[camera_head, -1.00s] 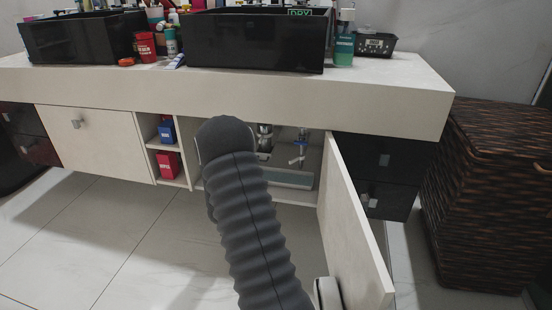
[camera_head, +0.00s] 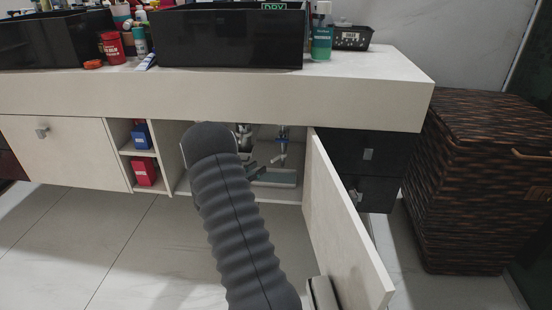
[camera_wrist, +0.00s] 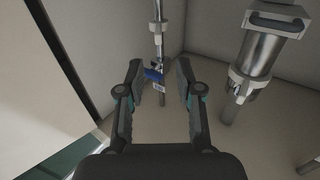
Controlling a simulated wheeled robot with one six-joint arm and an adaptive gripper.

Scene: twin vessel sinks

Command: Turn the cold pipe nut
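My gripper (camera_wrist: 159,72) is open and empty. Its two fingers point toward the pipe, which appears between the fingertips but farther away. No contact shows.
A thick metal drain pipe (camera_wrist: 263,52) stands to the right in the wrist view. The open cabinet door (camera_head: 343,215) is right of my arm. Shelves with a blue box (camera_head: 141,134) and red box (camera_head: 145,171) are at the left. A wicker basket (camera_head: 465,185) stands far right.

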